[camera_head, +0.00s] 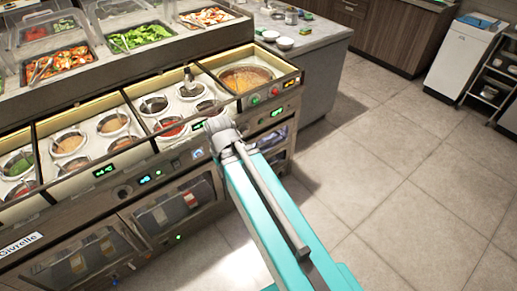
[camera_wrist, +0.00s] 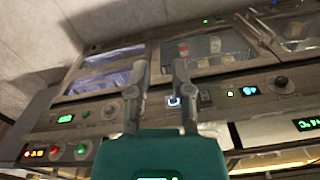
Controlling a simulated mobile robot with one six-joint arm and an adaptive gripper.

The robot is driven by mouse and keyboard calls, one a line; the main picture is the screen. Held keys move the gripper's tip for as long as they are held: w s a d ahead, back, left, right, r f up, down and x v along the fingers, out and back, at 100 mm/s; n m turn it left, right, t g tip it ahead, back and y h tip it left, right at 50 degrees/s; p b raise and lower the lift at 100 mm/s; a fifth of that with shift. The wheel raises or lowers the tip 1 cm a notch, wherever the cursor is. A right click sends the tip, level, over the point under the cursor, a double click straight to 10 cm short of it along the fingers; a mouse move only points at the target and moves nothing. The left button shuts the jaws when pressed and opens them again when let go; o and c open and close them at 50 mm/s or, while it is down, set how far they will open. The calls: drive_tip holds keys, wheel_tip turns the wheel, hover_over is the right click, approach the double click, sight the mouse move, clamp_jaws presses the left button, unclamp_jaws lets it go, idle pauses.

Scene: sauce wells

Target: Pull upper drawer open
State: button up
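The upper drawer (camera_head: 272,138) is at the right end of the counter front, just under the control panel, with a dark window. It looks shut. A lower drawer (camera_head: 277,159) sits below it. In the wrist view the scene is upside down; the upper drawer (camera_wrist: 98,83) is at left beside the panel, and the lower drawer (camera_wrist: 113,55) is above it in the picture. My gripper (camera_wrist: 160,72) is open and empty, its fingers apart in front of the cabinet front, right of the drawers. I cannot make out a handle clearly.
Sauce wells (camera_head: 70,143) and a soup well (camera_head: 246,76) fill the counter top. The control panel (camera_wrist: 230,92) has knobs and lit displays. A glass-front cabinet (camera_head: 172,208) is left of my arm. The tiled floor (camera_head: 400,190) at right is clear.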

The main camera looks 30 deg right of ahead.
drive_tip(key=shift+o, duration=0.9)
drive_tip(key=shift+w+d+f+b, duration=0.1)
drive_tip(key=shift+w+f+b, duration=0.1)
drive_tip(key=shift+f+b, duration=0.25)
drive_tip(key=m+t+y+b, duration=0.3)
drive_tip(key=m+t+b, duration=1.3)
drive_tip(key=b, duration=3)
approach(261, 146)
drive_tip(key=d+v, duration=0.1)
drive_tip(key=v, duration=0.2)
drive_tip(key=shift+a+r+g, duration=0.2)
drive_tip(key=shift+r+g, duration=0.05)
drive_tip(key=shift+g, duration=0.05)
drive_tip(key=b+x, duration=0.2)
drive_tip(key=x, duration=1.1)
drive_tip(key=shift+w+f+b, duration=0.1)
drive_tip(key=shift+w+b, duration=0.2)
drive_tip(key=shift+w, duration=0.05)
